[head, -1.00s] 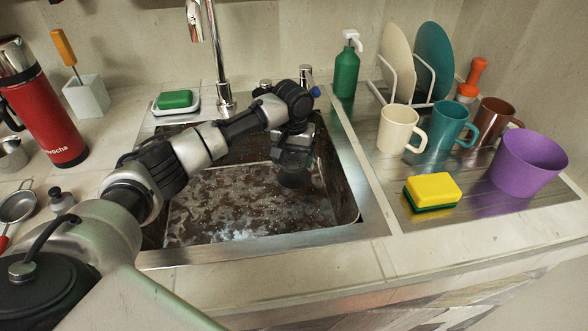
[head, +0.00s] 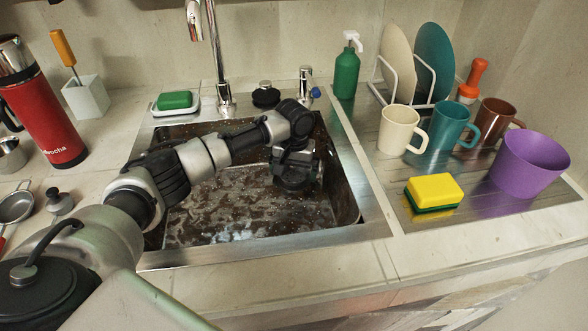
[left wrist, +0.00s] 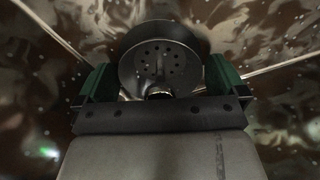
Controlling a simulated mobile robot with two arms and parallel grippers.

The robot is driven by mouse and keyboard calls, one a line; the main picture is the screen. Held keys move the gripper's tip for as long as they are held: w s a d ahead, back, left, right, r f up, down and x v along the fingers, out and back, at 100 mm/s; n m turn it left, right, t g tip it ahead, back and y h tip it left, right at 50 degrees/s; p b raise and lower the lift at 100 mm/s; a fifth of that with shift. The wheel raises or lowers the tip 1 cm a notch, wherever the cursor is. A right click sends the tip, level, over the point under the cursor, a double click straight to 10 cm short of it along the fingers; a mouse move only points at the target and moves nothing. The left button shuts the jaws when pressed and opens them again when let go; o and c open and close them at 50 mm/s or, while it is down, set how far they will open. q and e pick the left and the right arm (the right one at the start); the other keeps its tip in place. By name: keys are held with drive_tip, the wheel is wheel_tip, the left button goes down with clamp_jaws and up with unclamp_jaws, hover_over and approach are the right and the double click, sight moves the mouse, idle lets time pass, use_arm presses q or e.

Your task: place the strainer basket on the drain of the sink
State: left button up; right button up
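The strainer basket (left wrist: 145,65) shows in the left wrist view as a round grey disc with small holes and a centre knob. A dark round rim (left wrist: 193,36) shows behind its upper right side; I cannot tell whether this is the drain or how the basket sits on it. My left gripper (left wrist: 160,82) has its green-lined fingers wide apart, one on each side of the basket, with the knob free between them. In the head view my left gripper (head: 295,180) is low in the sink (head: 345,190) and hides the drain area. My right gripper is out of view.
A tap (head: 218,70) stands behind the sink. A dark stopper-like piece (head: 60,202) lies on the left counter by a red flask (head: 45,125). A sponge (head: 433,192), mugs and a purple cup (head: 530,163) stand at right. Sink walls surround my gripper.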

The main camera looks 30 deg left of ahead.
use_arm(q)
drive_tip(key=shift+r, duration=0.1)
wheel_tip(320, 180, up, 6)
drive_tip(key=shift+r+p, duration=0.25)
drive_tip(key=shift+p, duration=0.25)
drive_tip(key=shift+r, duration=0.55)
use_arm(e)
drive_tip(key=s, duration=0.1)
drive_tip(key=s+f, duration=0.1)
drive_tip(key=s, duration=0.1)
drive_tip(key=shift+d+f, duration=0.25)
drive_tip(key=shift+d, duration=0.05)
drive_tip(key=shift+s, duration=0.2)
